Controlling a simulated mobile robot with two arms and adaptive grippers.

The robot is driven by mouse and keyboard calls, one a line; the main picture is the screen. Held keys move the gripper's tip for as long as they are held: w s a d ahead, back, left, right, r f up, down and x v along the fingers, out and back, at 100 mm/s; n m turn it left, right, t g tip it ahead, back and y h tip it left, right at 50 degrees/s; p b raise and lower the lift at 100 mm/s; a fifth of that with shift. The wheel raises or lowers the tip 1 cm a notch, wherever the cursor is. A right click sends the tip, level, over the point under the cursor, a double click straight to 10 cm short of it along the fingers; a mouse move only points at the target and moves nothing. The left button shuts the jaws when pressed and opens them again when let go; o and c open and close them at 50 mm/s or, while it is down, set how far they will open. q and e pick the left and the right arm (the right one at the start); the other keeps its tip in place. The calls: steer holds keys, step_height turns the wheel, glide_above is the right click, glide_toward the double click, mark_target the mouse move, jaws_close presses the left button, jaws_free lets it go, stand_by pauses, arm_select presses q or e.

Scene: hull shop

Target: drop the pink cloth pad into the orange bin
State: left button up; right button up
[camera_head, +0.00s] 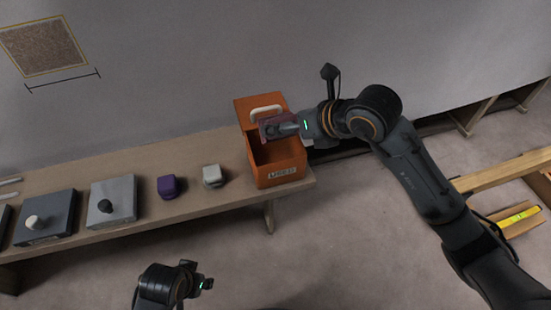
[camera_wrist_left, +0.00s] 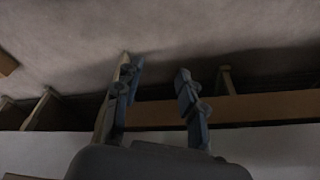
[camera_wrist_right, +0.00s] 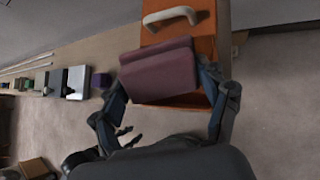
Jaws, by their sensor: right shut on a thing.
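The orange bin (camera_head: 281,173) stands at the right end of the bench, its lid with a pale handle raised at the back. The pink cloth pad (camera_head: 268,130) is held by my right gripper (camera_head: 285,128) over the bin's opening. In the right wrist view the pad (camera_wrist_right: 158,68) sits between the fingers of my right gripper (camera_wrist_right: 165,100), with the orange bin (camera_wrist_right: 204,40) behind it. My left gripper (camera_head: 201,281) is low in front of the bench, away from the bin. In the left wrist view its fingers (camera_wrist_left: 158,90) are apart with nothing between them.
The bench (camera_head: 190,205) also carries a purple block (camera_head: 168,187), a pale grey block (camera_head: 213,176) and grey boxes with knobs (camera_head: 112,200) to the left. Wooden beams (camera_head: 500,175) lie at the right. The floor in front is clear.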

arm_select(q)
steer(key=shift+r, duration=0.6)
arm_select(e)
steer(key=shift+f, duration=0.2)
steer(key=o, duration=1.1)
arm_select(q)
steer(key=shift+s, duration=0.1)
arm_select(e)
steer(key=v, duration=1.2)
